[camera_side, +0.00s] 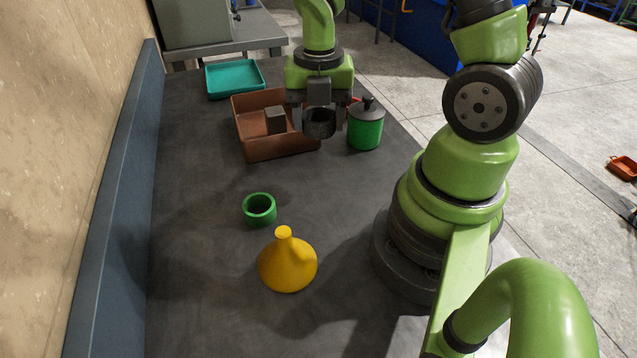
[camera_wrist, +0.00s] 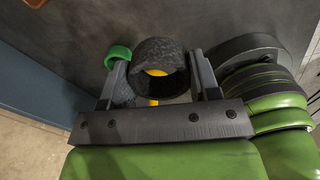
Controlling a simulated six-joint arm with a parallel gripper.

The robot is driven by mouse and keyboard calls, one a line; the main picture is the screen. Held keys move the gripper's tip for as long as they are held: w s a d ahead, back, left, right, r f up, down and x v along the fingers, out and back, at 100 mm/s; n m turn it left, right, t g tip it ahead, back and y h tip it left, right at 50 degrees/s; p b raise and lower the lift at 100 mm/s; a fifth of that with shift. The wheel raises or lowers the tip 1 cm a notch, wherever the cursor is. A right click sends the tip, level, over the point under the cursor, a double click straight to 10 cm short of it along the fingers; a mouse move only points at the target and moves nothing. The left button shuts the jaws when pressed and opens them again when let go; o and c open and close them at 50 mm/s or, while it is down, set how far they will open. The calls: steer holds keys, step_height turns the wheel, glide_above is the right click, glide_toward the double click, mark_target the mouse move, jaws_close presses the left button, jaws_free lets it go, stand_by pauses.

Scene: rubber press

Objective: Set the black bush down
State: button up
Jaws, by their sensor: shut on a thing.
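The black bush (camera_side: 319,125) is a short dark ring with an open bore. My gripper (camera_side: 319,130) points down and is shut on it, one finger on each side. In the side view they overlap the brown tray's right edge; the bush's height above the table is hard to judge. In the wrist view, the bush (camera_wrist: 151,51) sits between the fingers of my gripper (camera_wrist: 158,66), and something yellow shows through its bore.
The brown tray (camera_side: 277,149) holds a grey block (camera_side: 275,120). A green can (camera_side: 365,132) with a dark lid stands close right of my gripper. A green bush (camera_side: 259,210) and yellow funnel-shaped piece (camera_side: 288,264) stand nearer the camera. A teal tray (camera_side: 235,92) lies behind. The table's left-middle is bare.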

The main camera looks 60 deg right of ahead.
mark_target(318, 184)
step_height(318, 184, down, 12)
steer(key=shift+f, duration=0.1)
stand_by(0.6)
steer(key=shift+f, duration=0.15)
steer(key=o, duration=0.9)
